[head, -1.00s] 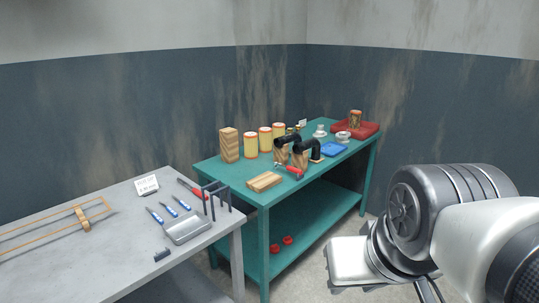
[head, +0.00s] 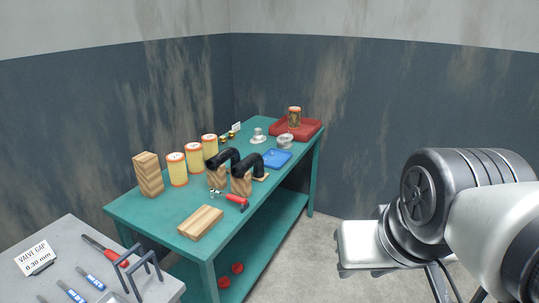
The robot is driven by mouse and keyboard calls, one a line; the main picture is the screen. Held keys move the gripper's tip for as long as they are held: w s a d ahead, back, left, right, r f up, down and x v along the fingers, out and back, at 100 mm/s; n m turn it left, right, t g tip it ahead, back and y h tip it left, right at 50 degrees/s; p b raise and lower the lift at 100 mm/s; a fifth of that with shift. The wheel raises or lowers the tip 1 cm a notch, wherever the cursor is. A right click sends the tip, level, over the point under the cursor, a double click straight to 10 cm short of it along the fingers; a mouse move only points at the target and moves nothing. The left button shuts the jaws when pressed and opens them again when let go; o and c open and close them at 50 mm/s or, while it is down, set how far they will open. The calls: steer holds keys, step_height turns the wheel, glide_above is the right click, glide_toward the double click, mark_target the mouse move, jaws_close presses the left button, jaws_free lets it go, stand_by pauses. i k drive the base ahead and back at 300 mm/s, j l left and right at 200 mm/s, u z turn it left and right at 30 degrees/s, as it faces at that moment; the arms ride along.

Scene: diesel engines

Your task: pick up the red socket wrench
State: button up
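A red-handled tool (head: 237,200) with a chrome end lies on the green table near its front edge, right of a wooden block; it looks like the socket wrench. Another red-handled tool (head: 105,249) lies on the grey table at lower left; its kind is hard to tell. My arm is at the right, in front of the bare floor, well apart from both tools. The silver block at its end (head: 366,243) seems to be my gripper's body. Its fingers do not show, and nothing held is visible.
The green table (head: 150,213) also bears yellow cylinders (head: 194,158), black curved pipes (head: 222,158), a wooden block (head: 201,223), a blue tray (head: 277,158) and a red tray (head: 309,131). Red parts (head: 230,275) lie on its lower shelf. Floor right of it is clear.

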mark_target(229, 197)
steer(key=i+l+z, duration=0.1)
steer(key=i, duration=0.55)
steer(key=i+l+z, duration=0.1)
steer(key=i+l, duration=0.2)
steer(key=i, duration=0.3)
steer(key=i+u, duration=0.3)
steer(key=u, duration=0.2)
steer(key=i+l+u, duration=0.1)
steer(key=i+u, duration=0.15)
steer(key=u, duration=0.2)
steer(key=i+l+u, duration=0.2)
steer(key=u, duration=0.3)
steer(key=i+l+u, duration=0.3)
steer(key=i, duration=0.05)
